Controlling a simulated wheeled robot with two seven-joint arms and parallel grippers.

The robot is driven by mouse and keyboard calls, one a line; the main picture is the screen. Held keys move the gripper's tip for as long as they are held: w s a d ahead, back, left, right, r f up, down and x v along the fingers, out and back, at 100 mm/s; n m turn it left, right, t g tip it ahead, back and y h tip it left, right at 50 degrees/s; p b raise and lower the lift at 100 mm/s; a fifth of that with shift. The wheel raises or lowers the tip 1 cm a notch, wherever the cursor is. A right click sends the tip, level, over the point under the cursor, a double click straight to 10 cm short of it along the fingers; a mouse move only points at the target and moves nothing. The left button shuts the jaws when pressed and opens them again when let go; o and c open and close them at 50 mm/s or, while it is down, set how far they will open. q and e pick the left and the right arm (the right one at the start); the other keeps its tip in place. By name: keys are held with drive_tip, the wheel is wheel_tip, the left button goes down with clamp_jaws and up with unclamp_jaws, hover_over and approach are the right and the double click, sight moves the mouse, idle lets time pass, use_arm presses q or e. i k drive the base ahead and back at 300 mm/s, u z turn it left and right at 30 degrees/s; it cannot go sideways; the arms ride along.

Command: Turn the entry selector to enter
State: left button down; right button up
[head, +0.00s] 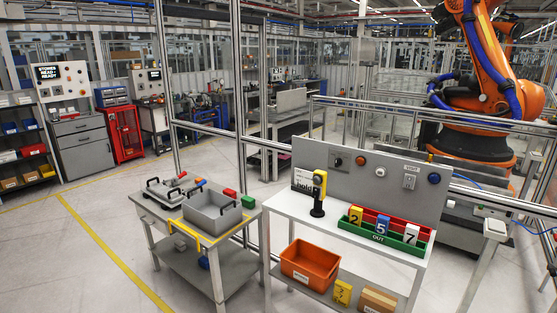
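A grey upright panel (385,193) stands at the back of a white table (335,232) in the head view. A small dark square fitting with a knob (337,161) is at the panel's left end. It looks like a rotary selector, but its label and the way its knob points are too small to read. To its right are a red-orange button (360,160), a white button (380,171), a light plate with a small switch (409,178) and a blue button (434,178). Neither of my grippers is in view.
A yellow-and-black device (319,191) stands on the table before the panel, beside a green tray (378,240) with numbered tags. A grey cart (155,209) stands left of the table. A metal-framed fence runs behind, with an orange robot arm (482,65) beyond. Floor at left is clear.

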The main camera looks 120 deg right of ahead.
sight(339, 161)
drive_tip(key=z, duration=4.75)
drive_tip(key=i, duration=1.6)
drive_tip(key=u, duration=0.25)
